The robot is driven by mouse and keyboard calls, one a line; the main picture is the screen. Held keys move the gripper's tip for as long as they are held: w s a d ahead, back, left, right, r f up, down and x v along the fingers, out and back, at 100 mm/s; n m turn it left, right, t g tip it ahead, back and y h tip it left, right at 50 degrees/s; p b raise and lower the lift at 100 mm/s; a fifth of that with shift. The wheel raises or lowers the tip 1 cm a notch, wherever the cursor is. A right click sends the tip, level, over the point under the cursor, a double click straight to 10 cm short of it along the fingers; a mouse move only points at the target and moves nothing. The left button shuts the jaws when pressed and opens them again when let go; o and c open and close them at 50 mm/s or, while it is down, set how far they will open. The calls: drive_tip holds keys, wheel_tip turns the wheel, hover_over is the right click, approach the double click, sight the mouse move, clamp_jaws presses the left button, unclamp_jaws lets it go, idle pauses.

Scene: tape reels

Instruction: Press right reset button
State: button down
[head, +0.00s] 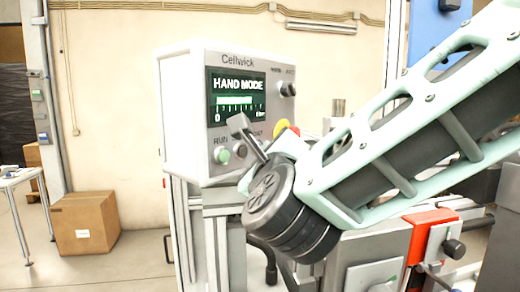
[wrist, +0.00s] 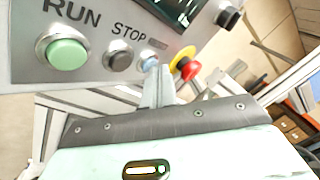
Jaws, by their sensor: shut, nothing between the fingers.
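The control box (head: 185,105), marked Cellwick, faces me in the head view. Its reset button (wrist: 150,63) shows in the wrist view as a small pale blue cap, right of the grey STOP button (wrist: 118,57). My gripper (wrist: 154,72) is shut and empty, with its fingertips directly in front of the reset button and partly covering it. I cannot tell whether they touch it. Only one reset button is in view.
The green RUN button (wrist: 67,54) is at the left of the row. A red emergency stop (wrist: 187,66) with a yellow collar sits close right of my fingertips. The screen (head: 236,95) reads HAND MODE. A cardboard box (head: 84,222) stands on the floor at left.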

drive_tip(key=shift+s+d+b, duration=0.45)
drive_tip(key=shift+d+b, duration=0.05)
drive_tip(key=shift+d, duration=0.05)
drive_tip(key=s+d+b, duration=0.1)
drive_tip(key=d, duration=0.1)
drive_tip(key=s+d+b, duration=0.1)
drive_tip(key=s+d, duration=0.1)
idle(0.5)
idle(0.4)
